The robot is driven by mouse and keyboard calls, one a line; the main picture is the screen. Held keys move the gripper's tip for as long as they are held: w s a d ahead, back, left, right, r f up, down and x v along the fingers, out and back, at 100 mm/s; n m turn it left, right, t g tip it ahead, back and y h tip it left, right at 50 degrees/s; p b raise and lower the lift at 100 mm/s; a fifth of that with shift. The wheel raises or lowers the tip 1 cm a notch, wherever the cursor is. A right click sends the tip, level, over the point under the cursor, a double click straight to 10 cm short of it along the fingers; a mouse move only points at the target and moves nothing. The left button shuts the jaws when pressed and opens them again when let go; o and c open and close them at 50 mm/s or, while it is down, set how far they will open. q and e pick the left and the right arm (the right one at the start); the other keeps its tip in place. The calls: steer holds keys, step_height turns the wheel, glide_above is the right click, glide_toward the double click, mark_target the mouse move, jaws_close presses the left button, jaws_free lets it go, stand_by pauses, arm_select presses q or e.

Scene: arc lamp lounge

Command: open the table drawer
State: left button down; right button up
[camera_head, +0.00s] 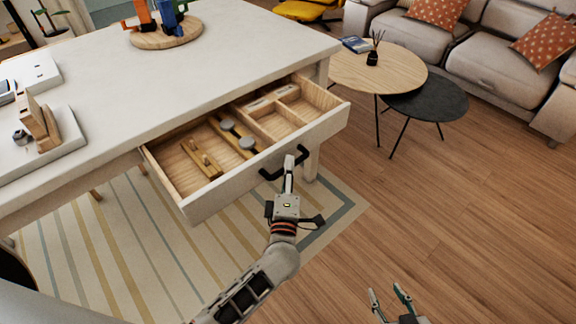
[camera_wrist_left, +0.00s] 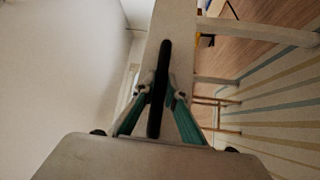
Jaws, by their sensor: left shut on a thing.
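The table drawer (camera_head: 262,166) stands pulled out from under the white table (camera_head: 110,85). Its wooden inside shows, with wooden tools with grey heads in the left part and small dividers at the right. The black handle (camera_head: 273,176) is on the drawer's front face. My left gripper (camera_head: 289,165) is shut on the handle; in the left wrist view the dark handle bar (camera_wrist_left: 160,90) runs between the two fingers. My right gripper (camera_head: 389,296) is at the bottom of the head view, its fingers apart and empty, away from the drawer.
A round wooden board (camera_head: 160,38) with orange and blue things stands on the table, and a white tray (camera_head: 45,150) lies at its left. A round coffee table (camera_head: 385,68), a dark low table (camera_head: 430,103) and a sofa (camera_head: 490,60) stand back right. The wooden floor (camera_head: 440,200) at right is clear.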

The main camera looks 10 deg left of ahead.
arm_select(q)
steer(key=c, duration=2)
jaws_free()
steer(key=shift+c, duration=0.2)
